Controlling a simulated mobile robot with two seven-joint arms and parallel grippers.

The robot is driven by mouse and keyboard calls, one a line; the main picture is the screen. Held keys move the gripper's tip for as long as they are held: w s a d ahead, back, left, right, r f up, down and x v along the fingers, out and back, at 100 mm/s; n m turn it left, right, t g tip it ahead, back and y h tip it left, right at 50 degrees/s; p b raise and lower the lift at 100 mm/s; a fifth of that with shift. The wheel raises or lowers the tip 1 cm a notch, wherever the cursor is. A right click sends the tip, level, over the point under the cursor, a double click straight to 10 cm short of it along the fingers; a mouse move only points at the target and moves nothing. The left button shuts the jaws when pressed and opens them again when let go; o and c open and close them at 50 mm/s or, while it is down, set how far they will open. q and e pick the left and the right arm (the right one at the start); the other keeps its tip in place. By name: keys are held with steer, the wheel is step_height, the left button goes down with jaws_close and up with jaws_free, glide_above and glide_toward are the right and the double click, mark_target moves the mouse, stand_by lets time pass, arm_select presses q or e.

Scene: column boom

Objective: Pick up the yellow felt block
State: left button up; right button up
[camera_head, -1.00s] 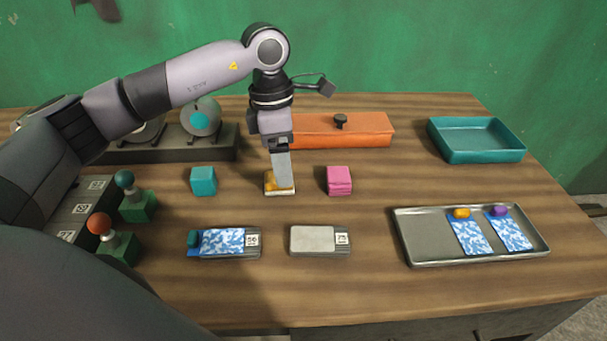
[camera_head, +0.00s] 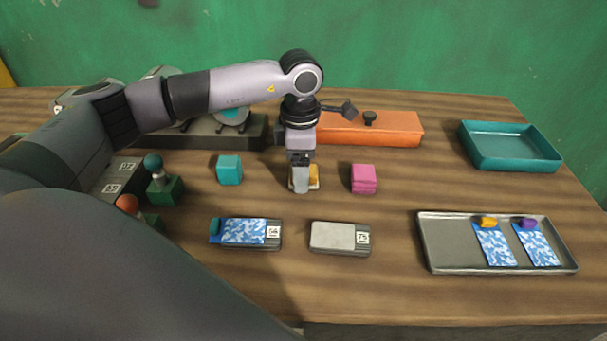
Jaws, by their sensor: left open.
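The yellow felt block (camera_head: 314,174) stands on the table between a teal block (camera_head: 229,169) and a pink block (camera_head: 364,179). It is largely hidden behind my left gripper (camera_head: 304,180), with yellow showing to the right of the near finger and a pale edge at its base. My left gripper points down at the block, its fingers low beside it. The jaws are open; the far finger is hard to make out. My right gripper is not in view.
An orange box (camera_head: 372,129) and a dark rack stand behind. A teal tray (camera_head: 510,147) is at the back right, a metal tray (camera_head: 430,256) with two patterned packets at the front right. Two labelled scales (camera_head: 340,237) lie in front. Green stands are at the left.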

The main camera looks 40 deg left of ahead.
arm_select(q)
steer(key=c, duration=1.2)
step_height(320, 180, up, 20)
steer(key=shift+r+p, duration=0.1)
steer(key=shift+p, duration=0.4)
steer(key=shift+o, duration=1.3)
steer(key=shift+c, duration=0.4)
